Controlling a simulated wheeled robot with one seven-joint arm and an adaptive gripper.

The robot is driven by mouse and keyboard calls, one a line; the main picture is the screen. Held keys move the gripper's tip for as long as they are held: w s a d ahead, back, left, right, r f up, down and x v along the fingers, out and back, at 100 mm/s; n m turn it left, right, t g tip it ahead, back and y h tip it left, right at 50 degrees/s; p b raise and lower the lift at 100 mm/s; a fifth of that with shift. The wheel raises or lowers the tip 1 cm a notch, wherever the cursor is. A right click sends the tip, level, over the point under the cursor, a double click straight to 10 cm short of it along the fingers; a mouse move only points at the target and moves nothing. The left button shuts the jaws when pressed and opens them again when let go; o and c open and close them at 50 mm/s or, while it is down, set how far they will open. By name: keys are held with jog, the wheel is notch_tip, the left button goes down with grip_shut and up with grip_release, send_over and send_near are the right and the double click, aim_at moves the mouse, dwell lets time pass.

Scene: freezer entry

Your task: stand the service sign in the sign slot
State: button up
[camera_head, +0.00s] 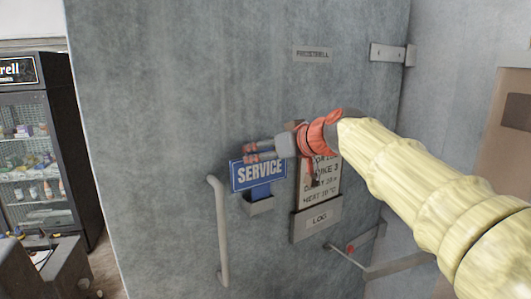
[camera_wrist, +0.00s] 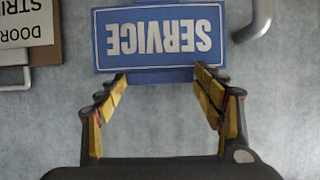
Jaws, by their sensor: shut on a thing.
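The service sign (camera_head: 259,174) is a blue plate with white "SERVICE" lettering and a narrower blue stem below. It is upright and close in front of the grey wall panel. The sign slot (camera_head: 259,206) is a small grey holder directly under the stem. The stem's lower end meets the slot's rim; I cannot tell how deep it sits. My gripper (camera_head: 249,152) is at the sign's top edge. In the wrist view the sign (camera_wrist: 158,38) appears upside down, and my gripper (camera_wrist: 160,76) is shut on its top tab. The slot is out of that view.
A log holder (camera_head: 318,218) with a door notice (camera_head: 323,185) is right of the slot. A vertical handle (camera_head: 221,235) stands out at the left. A hinge bracket (camera_head: 388,53) is upper right. A glass-door fridge (camera_head: 38,150) is far left.

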aim_at(261, 165)
jog(key=shift+f+b, duration=1.9)
jog(key=shift+b, duration=0.4)
dwell(1.4)
jog(key=o, duration=1.1)
